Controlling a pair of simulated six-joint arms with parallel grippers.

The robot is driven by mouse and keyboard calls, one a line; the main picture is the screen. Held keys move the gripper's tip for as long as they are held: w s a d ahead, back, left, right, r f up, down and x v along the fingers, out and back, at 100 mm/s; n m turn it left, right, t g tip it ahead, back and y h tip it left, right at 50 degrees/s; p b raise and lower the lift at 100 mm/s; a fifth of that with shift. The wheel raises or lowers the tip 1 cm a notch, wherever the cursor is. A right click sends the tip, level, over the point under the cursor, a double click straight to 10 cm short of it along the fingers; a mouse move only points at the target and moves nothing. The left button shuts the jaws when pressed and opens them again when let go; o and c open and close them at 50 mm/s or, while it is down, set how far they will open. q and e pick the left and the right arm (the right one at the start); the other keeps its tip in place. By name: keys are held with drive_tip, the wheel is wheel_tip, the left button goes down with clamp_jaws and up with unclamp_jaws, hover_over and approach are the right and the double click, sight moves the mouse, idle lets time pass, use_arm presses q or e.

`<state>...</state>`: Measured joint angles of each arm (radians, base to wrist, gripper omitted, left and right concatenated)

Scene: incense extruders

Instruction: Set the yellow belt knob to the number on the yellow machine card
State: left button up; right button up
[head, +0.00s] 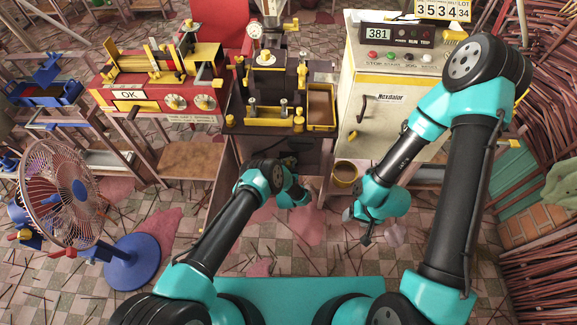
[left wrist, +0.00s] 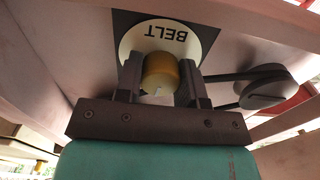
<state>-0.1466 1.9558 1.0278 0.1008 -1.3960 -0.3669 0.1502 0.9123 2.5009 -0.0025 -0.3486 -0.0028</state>
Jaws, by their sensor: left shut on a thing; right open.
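In the left wrist view, the yellow belt knob (left wrist: 160,70) is a short brass-yellow cylinder on a pale round dial (left wrist: 133,40) marked BELT, which appears upside down. My left gripper (left wrist: 160,82) is shut on the knob, one dark finger on each side. A small pale mark shows at the knob's near face. No dial numbers are readable. In the head view, my left arm reaches under the dark machine with yellow parts (head: 268,88), and its fingers and the knob are hidden. My right gripper (head: 365,236) is open and empty above the floor.
A belt and grey pulley (left wrist: 265,90) sit right of the dial. A red and yellow machine (head: 150,85) with an OK sign stands left. A cream cabinet (head: 390,120) showing 381 stands right. A fan (head: 62,195) stands front left. Red sticks are stacked at right.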

use_arm(q)
drive_tip(key=shift+m, duration=3)
drive_tip(key=o, duration=0.9)
drive_tip(key=shift+s, duration=0.15)
drive_tip(key=s, duration=1.7)
drive_tip(key=shift+a, duration=0.4)
drive_tip(key=w, duration=1.4)
drive_tip(key=shift+w+d, duration=0.35)
